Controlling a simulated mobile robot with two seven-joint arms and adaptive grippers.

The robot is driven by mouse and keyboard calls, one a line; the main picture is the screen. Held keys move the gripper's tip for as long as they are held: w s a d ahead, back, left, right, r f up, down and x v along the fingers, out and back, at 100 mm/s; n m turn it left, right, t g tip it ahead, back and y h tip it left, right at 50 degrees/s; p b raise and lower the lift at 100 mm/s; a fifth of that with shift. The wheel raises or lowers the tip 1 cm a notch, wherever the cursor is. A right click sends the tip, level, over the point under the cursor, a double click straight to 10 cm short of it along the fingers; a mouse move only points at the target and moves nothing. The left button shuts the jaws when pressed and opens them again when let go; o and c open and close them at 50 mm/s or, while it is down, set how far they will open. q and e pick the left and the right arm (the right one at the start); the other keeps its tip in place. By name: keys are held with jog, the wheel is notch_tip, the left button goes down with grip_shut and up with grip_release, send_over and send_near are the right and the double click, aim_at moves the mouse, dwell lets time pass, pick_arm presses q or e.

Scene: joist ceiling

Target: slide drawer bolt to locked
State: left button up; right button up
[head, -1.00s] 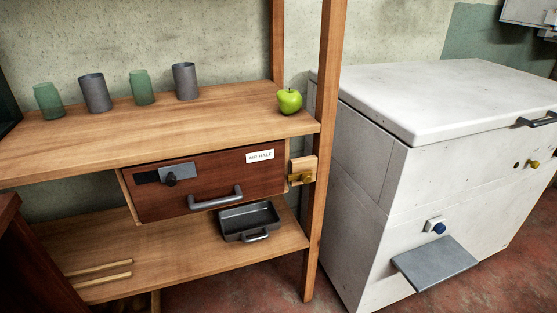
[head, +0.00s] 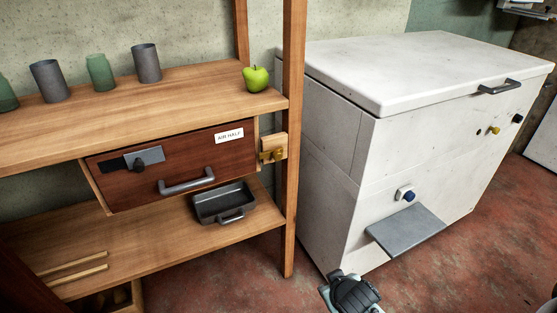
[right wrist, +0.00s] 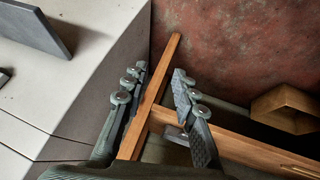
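The brown drawer (head: 205,155), labelled AIR HALF, hangs shut under the wooden shelf in the head view. A brass bolt or catch (head: 272,155) sits on a wooden block right of the drawer. My right gripper (head: 350,293) is at the bottom edge, well away from the drawer. In the right wrist view, its fingers (right wrist: 158,78) are apart, with nothing held. My left gripper is out of view.
The wooden post (head: 293,140) stands right of the drawer and crosses the right wrist view. A white chest (head: 335,190) with a grey ledge (head: 405,231) is on the right. A grey tray (head: 208,205) lies below the drawer. A green apple (head: 256,78) sits above.

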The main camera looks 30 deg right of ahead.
jog(key=shift+o, duration=1)
jog(key=w+d+r+m+t, duration=0.1)
jog(key=w+d+r+t, duration=0.1)
jog(key=w+r, duration=0.3)
jog(key=shift+w+d+r+t+h, duration=0.15)
jog(key=shift+w+d+t+h, duration=0.25)
jog(key=shift+w+t, duration=0.4)
jog(key=t+y+b, duration=0.1)
jog(key=t+y, duration=0.4)
jog(key=t, duration=0.3)
send_near(279, 158)
jog(key=shift+h, duration=0.3)
jog(key=w, duration=0.7)
jog(key=shift+a, duration=0.3)
jog(key=shift+w, duration=0.5)
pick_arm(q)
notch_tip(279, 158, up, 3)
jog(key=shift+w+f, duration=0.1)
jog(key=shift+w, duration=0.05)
pick_arm(e)
grip_shut()
